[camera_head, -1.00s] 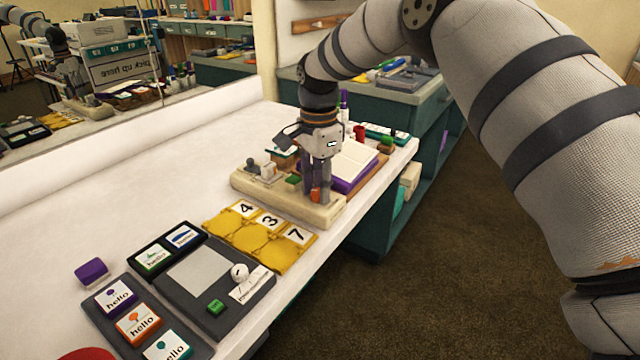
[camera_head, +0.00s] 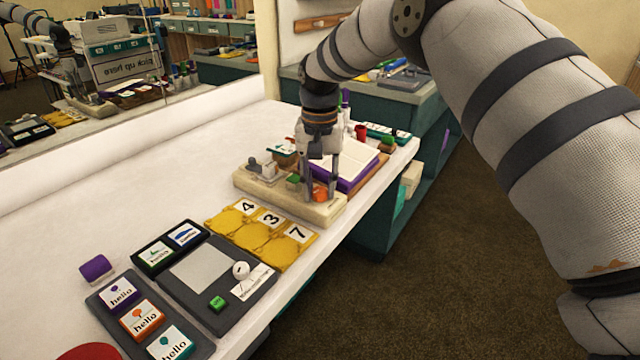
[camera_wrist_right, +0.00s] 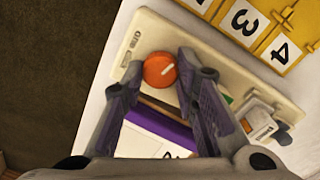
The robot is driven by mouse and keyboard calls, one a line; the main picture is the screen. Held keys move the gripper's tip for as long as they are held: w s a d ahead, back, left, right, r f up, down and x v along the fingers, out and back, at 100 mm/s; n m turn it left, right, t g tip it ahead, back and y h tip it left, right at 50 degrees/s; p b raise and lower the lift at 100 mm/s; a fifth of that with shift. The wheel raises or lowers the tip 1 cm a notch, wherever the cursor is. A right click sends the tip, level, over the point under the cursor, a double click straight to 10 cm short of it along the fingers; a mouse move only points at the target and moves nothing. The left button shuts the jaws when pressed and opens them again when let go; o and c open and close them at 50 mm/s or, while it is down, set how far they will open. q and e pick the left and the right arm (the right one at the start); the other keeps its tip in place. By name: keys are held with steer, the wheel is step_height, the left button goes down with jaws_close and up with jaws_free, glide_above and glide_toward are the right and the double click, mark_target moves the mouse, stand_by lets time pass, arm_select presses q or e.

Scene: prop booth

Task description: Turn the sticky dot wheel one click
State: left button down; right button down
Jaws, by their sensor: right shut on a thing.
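The gripper also shows in the wrist view (camera_wrist_right: 160,66). The wheel stays on its base. My left gripper is not in view.
Yellow number tiles (camera_head: 262,238) lie just in front of the base. An open book with a purple cover (camera_head: 347,184) lies right behind my gripper. A dark tray (camera_head: 190,295) and hello cards (camera_head: 140,322) are at the front left. The white table is clear at left.

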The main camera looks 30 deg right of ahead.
mark_target(320, 190)
steer(key=shift+n, duration=1.5)
steer(key=c, duration=1.2)
jaws_free()
steer(key=shift+c, duration=0.2)
step_height(320, 190, up, 12)
